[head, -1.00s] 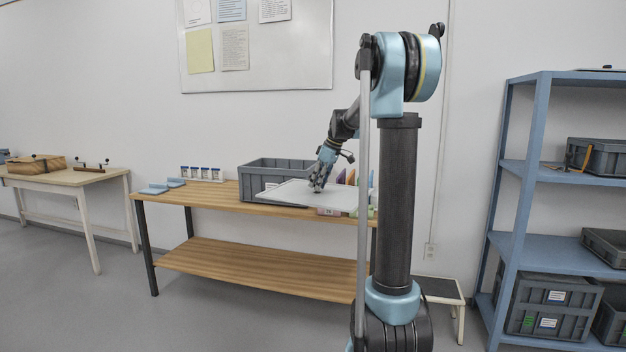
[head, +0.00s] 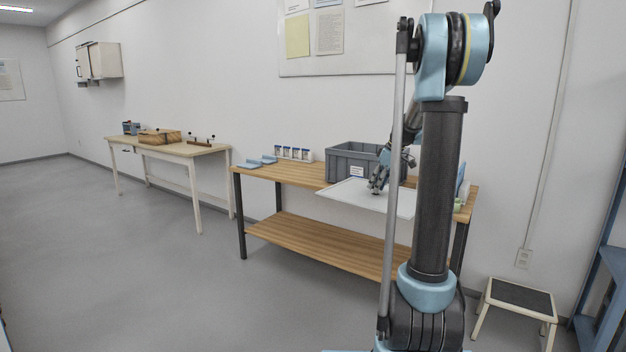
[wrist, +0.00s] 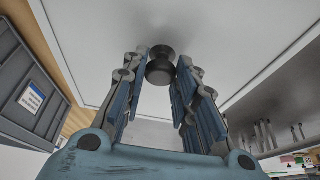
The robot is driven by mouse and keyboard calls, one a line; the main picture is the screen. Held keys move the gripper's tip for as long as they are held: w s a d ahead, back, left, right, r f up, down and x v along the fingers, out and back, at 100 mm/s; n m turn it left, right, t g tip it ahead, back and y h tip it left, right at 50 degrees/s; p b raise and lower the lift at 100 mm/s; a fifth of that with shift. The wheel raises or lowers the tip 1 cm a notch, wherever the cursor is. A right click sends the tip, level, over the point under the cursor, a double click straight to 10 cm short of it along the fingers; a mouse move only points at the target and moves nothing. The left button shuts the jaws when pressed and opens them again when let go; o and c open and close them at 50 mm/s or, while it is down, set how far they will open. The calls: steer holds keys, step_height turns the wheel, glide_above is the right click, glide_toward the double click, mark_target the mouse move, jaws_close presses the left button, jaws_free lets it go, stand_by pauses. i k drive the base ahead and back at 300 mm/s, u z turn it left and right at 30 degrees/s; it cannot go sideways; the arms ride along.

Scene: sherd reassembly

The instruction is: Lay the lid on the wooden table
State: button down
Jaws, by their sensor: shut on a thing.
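The lid (head: 345,194) is a flat light-grey panel, seen in the head view overhanging the front edge of the wooden workbench (head: 285,180). My gripper (head: 377,189) is above it. The lid looks level and held. My arm column hides its right part in the head view. A second table (head: 180,148) with a wood-coloured top and cream legs stands at the left.
A grey crate (head: 352,160) stands on the workbench behind the lid. Small labelled jars (head: 294,153) and blue pieces (head: 258,162) lie left of it. The left table holds a wooden box (head: 160,136) and a small rack (head: 201,141). A step stool (head: 517,298) stands right. Open floor lies left.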

mark_target(295, 171)
steer(key=u, duration=0.5)
steer(key=i, duration=0.7)
steer(key=u, duration=0.65)
steer(key=i, duration=1)
steer(key=z, duration=0.45)
steer(key=i, duration=1.05)
steer(key=z, duration=0.55)
